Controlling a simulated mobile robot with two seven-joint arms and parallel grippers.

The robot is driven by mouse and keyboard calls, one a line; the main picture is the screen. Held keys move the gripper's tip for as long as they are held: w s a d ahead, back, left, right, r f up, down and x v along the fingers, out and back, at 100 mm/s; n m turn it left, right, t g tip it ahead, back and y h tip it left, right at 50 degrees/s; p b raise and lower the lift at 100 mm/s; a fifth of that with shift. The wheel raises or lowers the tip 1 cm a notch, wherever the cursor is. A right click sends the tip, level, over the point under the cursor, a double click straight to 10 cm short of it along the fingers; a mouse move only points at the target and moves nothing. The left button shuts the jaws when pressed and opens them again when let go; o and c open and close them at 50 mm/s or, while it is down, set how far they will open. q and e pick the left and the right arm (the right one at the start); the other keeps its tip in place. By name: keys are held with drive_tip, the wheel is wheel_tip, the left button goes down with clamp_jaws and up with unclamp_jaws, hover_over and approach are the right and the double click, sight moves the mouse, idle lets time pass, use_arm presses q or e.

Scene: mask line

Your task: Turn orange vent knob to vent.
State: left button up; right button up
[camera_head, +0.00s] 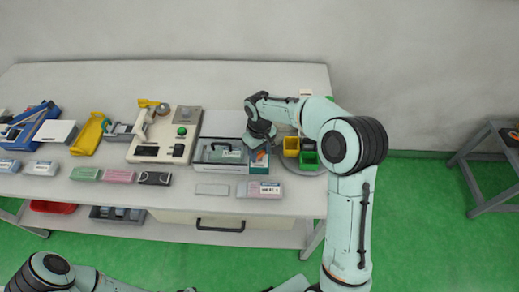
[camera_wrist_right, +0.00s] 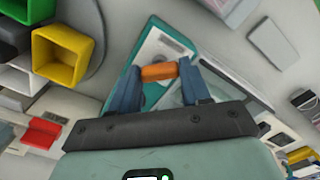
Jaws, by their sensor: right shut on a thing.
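The orange vent knob (camera_wrist_right: 159,72) sits on a teal and white panel (camera_wrist_right: 152,50) in the right wrist view. It shows as a small orange patch in the head view (camera_head: 261,156), at the right end of a teal-framed, clear-lidded box (camera_head: 221,150). My right gripper (camera_wrist_right: 161,75) has its two blue fingers on either side of the knob and is shut on it. In the head view the right gripper (camera_head: 259,149) reaches down over the panel and partly hides it. Part of my left arm shows at the bottom left, but its gripper is out of view.
A yellow bin (camera_head: 291,146) and a green bin (camera_head: 309,160) stand on a round grey tray just right of the gripper. A cream machine with a green button (camera_head: 182,131) stands left of the box. Small labelled packs (camera_head: 259,190) lie along the table's front.

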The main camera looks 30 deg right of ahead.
sight(260, 153)
drive_tip(key=n, duration=0.4)
drive_tip(key=shift+r+n+p, duration=0.1)
drive_tip(key=shift+n+p, duration=0.2)
drive_tip(key=shift+p, duration=0.1)
use_arm(q)
drive_tip(key=w+r+p, duration=0.1)
drive_tip(key=w+r, duration=0.1)
drive_tip(key=shift+w+r, duration=0.25)
drive_tip(key=shift+w, duration=0.1)
use_arm(e)
drive_tip(key=n, duration=0.4)
drive_tip(key=shift+n, duration=0.4)
drive_tip(key=o, duration=1.1)
drive_tip(key=shift+c, duration=0.2)
use_arm(q)
drive_tip(key=shift+w+r+t, duration=0.3)
drive_tip(key=shift+w+r, duration=0.15)
drive_tip(key=shift+w, duration=0.05)
use_arm(e)
wheel_tip(260, 153, up, 13)
drive_tip(key=shift+r, duration=0.15)
